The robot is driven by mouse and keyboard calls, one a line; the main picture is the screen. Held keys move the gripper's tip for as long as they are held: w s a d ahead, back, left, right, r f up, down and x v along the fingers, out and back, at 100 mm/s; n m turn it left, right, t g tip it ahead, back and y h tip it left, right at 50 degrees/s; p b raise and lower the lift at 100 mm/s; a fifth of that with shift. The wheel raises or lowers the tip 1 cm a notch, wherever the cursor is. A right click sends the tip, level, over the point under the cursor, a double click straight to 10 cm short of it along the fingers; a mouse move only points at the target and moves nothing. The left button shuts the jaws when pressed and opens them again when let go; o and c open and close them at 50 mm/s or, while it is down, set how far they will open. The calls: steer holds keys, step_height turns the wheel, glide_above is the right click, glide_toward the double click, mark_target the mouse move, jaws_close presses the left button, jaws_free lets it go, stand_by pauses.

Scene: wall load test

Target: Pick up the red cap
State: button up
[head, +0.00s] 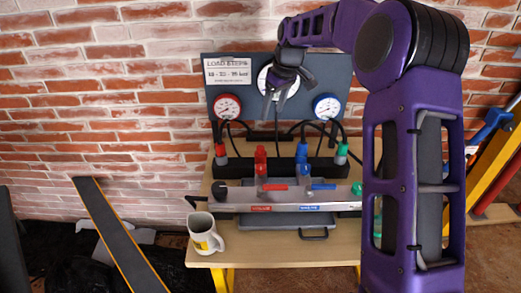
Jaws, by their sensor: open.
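Two upright red pieces stand in the black rack behind the silver rail. One is a taller red piece (260,155) left of the middle; the other is a red-topped fitting (220,150) at the left end. I cannot tell for sure which is the red cap. My gripper (275,108) is open and empty, pointing down in front of the gauge panel. It is above the taller red piece and apart from it.
A gauge panel (340,75) stands behind the wooden table (260,258). The silver rail (240,203) carries a red lever (275,187) and a blue lever (322,187). Blue fittings (302,152) stand right of the red one. A mug (204,236) stands front left. My arm hides the right side.

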mark_target(261, 147)
steer(key=x, duration=1.6)
steer(key=shift+s+a+f+b, duration=0.15)
steer(key=shift+f+b, duration=0.15)
steer(key=shift+b, duration=0.1)
jaws_close()
